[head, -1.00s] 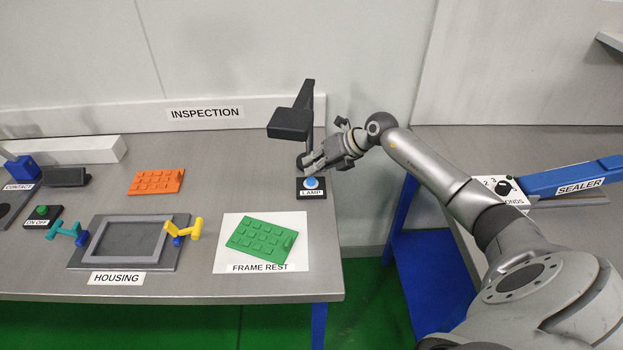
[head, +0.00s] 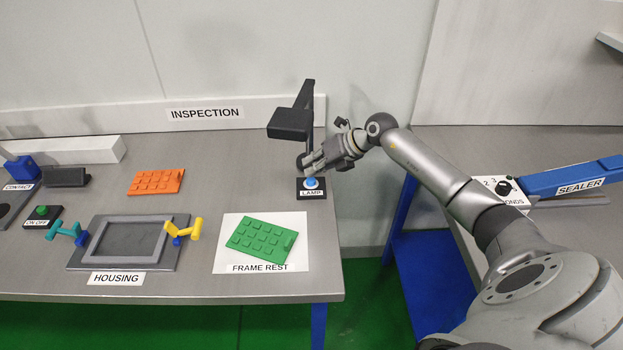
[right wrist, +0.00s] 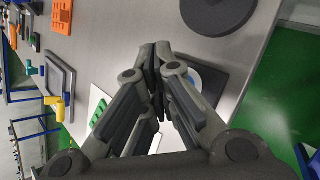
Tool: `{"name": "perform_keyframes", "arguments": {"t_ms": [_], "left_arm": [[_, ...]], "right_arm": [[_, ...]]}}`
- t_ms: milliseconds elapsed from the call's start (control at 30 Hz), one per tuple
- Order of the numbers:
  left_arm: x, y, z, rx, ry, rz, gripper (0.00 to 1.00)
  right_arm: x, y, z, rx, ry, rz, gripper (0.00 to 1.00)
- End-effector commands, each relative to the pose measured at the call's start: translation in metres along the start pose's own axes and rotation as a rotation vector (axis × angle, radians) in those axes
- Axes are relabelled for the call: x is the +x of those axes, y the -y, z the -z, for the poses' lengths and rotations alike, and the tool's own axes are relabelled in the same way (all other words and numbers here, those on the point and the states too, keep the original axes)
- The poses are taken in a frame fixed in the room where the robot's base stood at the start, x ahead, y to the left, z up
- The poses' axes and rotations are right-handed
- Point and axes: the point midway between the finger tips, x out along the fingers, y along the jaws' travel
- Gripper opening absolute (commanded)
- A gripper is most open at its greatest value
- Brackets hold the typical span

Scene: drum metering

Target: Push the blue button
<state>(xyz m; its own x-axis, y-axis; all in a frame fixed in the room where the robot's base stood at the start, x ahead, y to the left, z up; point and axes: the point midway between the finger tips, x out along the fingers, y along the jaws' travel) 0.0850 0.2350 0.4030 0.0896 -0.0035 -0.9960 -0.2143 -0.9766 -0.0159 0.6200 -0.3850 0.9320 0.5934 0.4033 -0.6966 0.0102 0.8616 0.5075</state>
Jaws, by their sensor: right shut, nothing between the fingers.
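The blue button (head: 311,182) sits on a small dark box labelled LAMP (head: 312,194), near the right end of the inspection bench. My right gripper (head: 305,168) is shut and empty, with its fingertips at the button, just behind and above it in the head view. In the right wrist view the closed fingertips (right wrist: 154,48) hide most of the button, and only a bluish-white edge (right wrist: 192,76) shows beside them. I cannot tell whether the fingers touch the button. My left gripper is not in view.
A dark lamp head on a post (head: 290,123) stands close behind the gripper. The green keypad (head: 262,238) lies on the white frame rest, and an orange keypad (head: 157,182) lies further left. The housing fixture (head: 98,262) with coloured clamps is at the left. A blue sealer (head: 570,178) stands right.

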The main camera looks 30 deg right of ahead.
Motion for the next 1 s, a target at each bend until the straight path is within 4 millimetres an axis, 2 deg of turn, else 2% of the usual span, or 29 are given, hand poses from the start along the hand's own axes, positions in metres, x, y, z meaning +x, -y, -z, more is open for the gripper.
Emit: {"name": "perform_keyframes", "arguments": {"t_ms": [1000], "left_arm": [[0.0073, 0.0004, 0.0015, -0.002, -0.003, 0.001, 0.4]], "right_arm": [[0.0079, 0.006, 0.0059, 0.0, 0.0, 0.001, 0.0]]}}
